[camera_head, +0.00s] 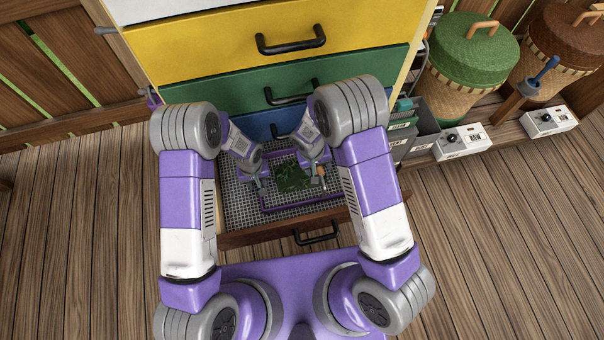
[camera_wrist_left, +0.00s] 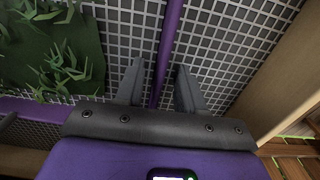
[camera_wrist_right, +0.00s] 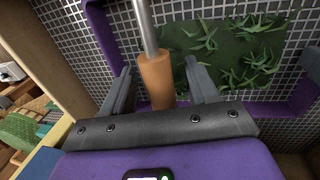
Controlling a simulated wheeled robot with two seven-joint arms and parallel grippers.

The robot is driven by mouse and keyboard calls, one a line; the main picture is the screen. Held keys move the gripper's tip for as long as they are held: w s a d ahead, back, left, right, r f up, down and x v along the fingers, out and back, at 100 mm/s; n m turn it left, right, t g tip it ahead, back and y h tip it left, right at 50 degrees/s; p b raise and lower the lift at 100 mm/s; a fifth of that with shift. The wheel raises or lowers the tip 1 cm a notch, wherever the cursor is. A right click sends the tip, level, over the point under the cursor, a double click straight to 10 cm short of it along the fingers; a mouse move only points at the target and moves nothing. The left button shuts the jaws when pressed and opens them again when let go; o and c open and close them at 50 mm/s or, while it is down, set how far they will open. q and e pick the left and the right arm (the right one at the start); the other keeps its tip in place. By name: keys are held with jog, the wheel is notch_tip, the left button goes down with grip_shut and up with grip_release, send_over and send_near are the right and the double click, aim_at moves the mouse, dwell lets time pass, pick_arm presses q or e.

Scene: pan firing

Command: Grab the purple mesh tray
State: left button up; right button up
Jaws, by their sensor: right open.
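The purple mesh tray (camera_head: 300,203) lies in the open bottom drawer, a grey mesh with a purple rim and green leaves (camera_head: 293,178) on it. My left gripper (camera_head: 260,185) is open at its left side; in the left wrist view the rim (camera_wrist_left: 172,30) runs between the two fingers with gaps beside it. My right gripper (camera_head: 317,181) is open at its right side. In the right wrist view a tool with a wooden handle (camera_wrist_right: 157,80) and metal shaft shows between its fingers, and the tray's purple rim (camera_wrist_right: 98,42) passes behind. I cannot tell whether the fingers touch the rim.
The drawer front with its black handle (camera_head: 316,236) faces me. Closed yellow (camera_head: 210,45), green and blue drawers stand above. Grey bins, a control box (camera_head: 462,142) and a green-lidded basket (camera_head: 470,55) stand right. The wooden floor is clear at left and right.

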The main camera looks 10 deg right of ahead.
pick_arm(q)
jog(key=shift+c, duration=0.4)
pick_arm(e)
jog(key=shift+c, duration=0.4)
pick_arm(q)
jog(key=c, duration=0.5)
pick_arm(e)
jog(key=c, duration=0.5)
pick_arm(q)
grip_shut()
pick_arm(e)
jog(key=shift+c, duration=1.1)
grip_shut()
pick_arm(q)
jog(key=shift+r, duration=0.1)
pick_arm(e)
jog(key=shift+r, duration=0.1)
